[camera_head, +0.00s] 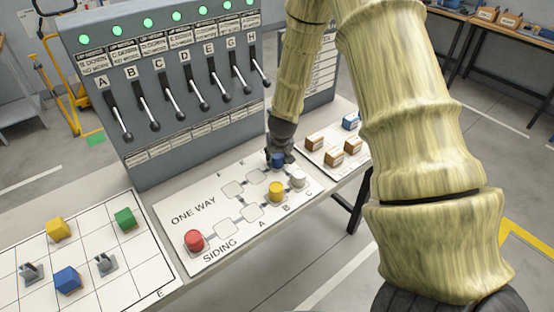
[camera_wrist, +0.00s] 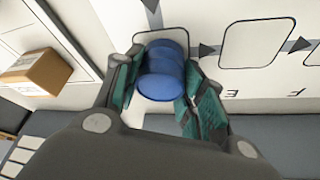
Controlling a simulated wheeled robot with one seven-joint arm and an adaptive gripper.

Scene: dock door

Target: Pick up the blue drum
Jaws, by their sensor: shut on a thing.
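The blue drum (camera_wrist: 162,72) is between the two teal-padded fingers of my gripper (camera_wrist: 155,88) in the wrist view. The fingers are shut on its sides. In the head view the blue drum (camera_head: 277,160) shows only in part below my gripper (camera_head: 279,155), at the far right end of the white track board (camera_head: 205,205). I cannot tell whether the drum touches the board or is just above it.
On the board are a red drum (camera_head: 194,240), a yellow drum (camera_head: 276,191) and a white drum (camera_head: 297,178), the last two close to my gripper. A lever panel (camera_head: 165,80) stands behind. Small brown boxes (camera_head: 334,156) lie to the right, and a grid board (camera_head: 100,275) with cubes lies left.

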